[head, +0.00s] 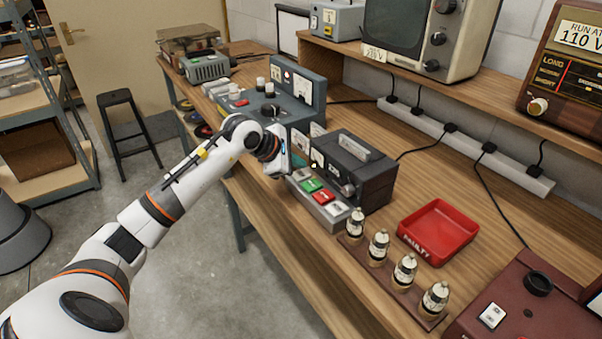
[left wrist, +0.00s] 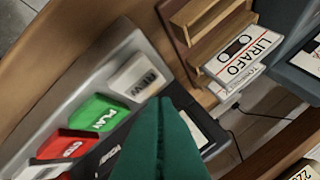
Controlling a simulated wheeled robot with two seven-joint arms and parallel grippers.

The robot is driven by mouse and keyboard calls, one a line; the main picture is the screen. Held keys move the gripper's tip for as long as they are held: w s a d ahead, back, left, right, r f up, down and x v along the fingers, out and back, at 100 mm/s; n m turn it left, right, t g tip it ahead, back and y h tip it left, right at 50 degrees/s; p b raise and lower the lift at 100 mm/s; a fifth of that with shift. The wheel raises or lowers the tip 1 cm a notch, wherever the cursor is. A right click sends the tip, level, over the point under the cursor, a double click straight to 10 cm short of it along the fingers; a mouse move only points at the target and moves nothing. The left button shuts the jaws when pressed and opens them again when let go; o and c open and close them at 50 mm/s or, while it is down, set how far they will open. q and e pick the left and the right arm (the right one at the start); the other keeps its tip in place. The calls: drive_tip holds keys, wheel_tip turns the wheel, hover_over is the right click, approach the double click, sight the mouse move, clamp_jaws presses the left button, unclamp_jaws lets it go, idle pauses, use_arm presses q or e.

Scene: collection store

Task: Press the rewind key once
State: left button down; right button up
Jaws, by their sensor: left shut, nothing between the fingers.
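The tape machine (head: 358,172) is a dark box on the bench with a row of keys on its grey front ledge. The rewind key is a pale key (head: 300,175) at the end of the row closest to my gripper. In the left wrist view it reads "REW" (left wrist: 139,78), beside the green PLAY key (left wrist: 103,117) and red STOP key (left wrist: 68,146). My left gripper (head: 292,163) is shut and empty; its green fingers (left wrist: 160,105) appear just beside the rewind key. I cannot tell whether they touch it. My right gripper is not in view.
A grey-blue instrument (head: 298,100) stands behind my gripper. A power strip (head: 470,148) runs along the back.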

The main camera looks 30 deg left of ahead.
sight(297, 176)
use_arm(q)
drive_tip(key=shift+r+p, duration=1.2)
drive_tip(key=shift+r, duration=1.15)
drive_tip(key=shift+s+f, duration=0.1)
